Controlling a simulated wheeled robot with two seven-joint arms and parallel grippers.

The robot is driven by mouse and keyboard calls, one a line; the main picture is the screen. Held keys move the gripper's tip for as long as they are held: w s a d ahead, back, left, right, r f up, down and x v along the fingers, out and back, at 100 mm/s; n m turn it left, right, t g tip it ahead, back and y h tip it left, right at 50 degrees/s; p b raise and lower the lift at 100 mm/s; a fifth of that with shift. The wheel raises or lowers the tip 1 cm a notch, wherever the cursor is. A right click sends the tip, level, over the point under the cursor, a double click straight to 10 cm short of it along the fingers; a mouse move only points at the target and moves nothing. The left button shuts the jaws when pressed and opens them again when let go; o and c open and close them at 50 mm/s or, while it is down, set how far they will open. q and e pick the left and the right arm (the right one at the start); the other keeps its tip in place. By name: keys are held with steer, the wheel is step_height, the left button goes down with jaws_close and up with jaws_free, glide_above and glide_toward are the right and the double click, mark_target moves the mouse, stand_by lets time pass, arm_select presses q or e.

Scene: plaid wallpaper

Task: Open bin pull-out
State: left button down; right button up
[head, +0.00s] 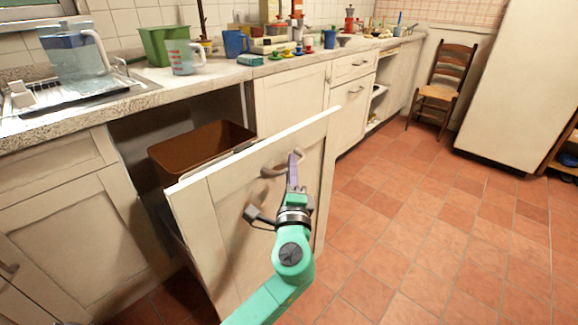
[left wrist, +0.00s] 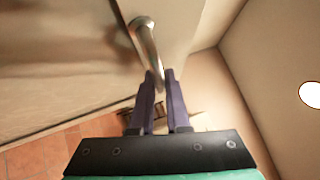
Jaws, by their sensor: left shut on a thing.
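The bin pull-out shows in the head view as a cream door front (head: 235,215) standing out from the cabinet row, with a brown bin (head: 200,148) behind it. A metal handle (head: 284,164) is fixed near the top of the front. My left gripper (head: 294,160) is at the handle, its fingers shut on it. In the left wrist view the handle (left wrist: 145,42) curves down to the tips of the purple fingers (left wrist: 160,78). The inside of the bin is partly hidden by the front. My right gripper is not in view.
A stone counter (head: 215,83) above holds a water filter jug (head: 75,55), a green container (head: 165,45), a measuring cup (head: 184,57) and several small items. A wooden chair (head: 446,80) and a pale tall panel (head: 510,80) stand farther back. The tiled floor (head: 430,220) at right is clear.

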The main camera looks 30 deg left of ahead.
arm_select(q)
steer(key=c, duration=0.9)
jaws_free()
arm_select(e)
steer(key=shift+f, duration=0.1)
arm_select(q)
steer(key=b+v, duration=0.1)
steer(key=v, duration=1.3)
steer(key=shift+s+b, duration=0.25)
steer(key=shift+b, duration=0.1)
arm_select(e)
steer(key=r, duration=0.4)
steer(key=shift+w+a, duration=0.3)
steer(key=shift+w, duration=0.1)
